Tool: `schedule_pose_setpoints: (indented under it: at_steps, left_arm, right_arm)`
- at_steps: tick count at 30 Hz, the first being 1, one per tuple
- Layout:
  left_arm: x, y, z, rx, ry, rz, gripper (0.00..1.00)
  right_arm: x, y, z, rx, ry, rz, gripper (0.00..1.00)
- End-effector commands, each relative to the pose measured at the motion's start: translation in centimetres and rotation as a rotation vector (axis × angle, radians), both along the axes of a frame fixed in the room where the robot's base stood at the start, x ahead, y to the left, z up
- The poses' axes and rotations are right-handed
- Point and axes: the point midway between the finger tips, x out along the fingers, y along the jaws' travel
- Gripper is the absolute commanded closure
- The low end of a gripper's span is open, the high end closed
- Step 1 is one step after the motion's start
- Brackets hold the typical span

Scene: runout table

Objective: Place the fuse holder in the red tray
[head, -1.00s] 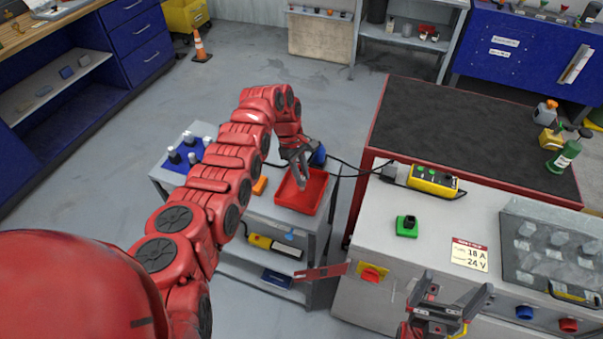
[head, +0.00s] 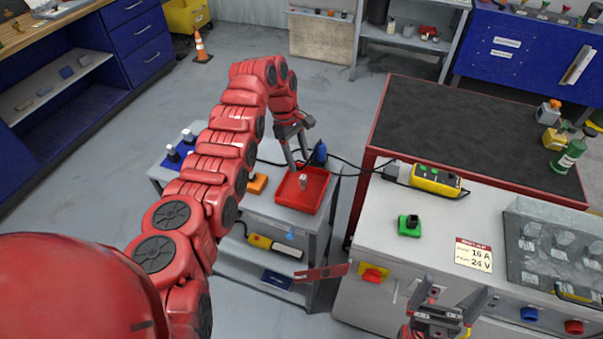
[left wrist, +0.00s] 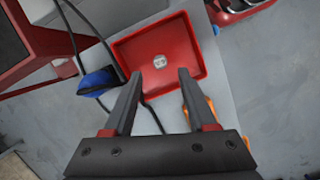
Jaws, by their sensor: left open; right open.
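The red tray (head: 312,196) sits on the small grey cart, and it also shows in the left wrist view (left wrist: 190,42). A small pale cylindrical piece, which looks like the fuse holder (head: 303,181), lies inside the tray; in the left wrist view (left wrist: 160,62) it is near the middle of the tray floor. My left gripper (head: 299,166) is open and empty, above the tray's far side. In the left wrist view its fingers (left wrist: 157,82) are spread and apart from the piece. My right gripper (head: 437,298) is open and empty at the front of the grey bench.
A blue object (head: 320,153) with a black cable lies beside the tray. An orange block (head: 257,184) is left of the tray on the cart. A green block with a black top (head: 409,225) and a yellow control box (head: 436,180) stand on the grey bench.

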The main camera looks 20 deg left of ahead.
Motion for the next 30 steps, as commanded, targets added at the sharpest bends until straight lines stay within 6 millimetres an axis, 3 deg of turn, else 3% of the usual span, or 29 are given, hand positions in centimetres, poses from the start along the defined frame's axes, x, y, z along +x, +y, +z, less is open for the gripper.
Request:
schedule_pose_setpoints:
  at_steps: [1, 6, 12, 30]
  left_arm:
    - [0.3, 0.4, 0.8, 0.003, -0.005, 0.001, 0.43]
    - [0.5, 1.1, 3.9, 0.003, -0.003, 0.001, 0.43]
    - [0.6, 1.4, 5.5, 0.002, -0.002, 0.0, 0.43]
    - [0.6, 1.5, 6.0, -0.001, 0.0, 0.001, 0.43]
  right_arm:
    - [0.0, 0.0, -0.9, 0.0, 0.0, 0.0, 0.0]
    - [0.0, 0.0, -1.6, 0.0, 0.0, 0.0, 0.0]
    - [0.0, 0.0, -2.0, 0.0, 0.0, 0.0, 0.0]
    - [0.0, 0.0, -2.0, 0.0, 0.0, 0.0, 0.0]
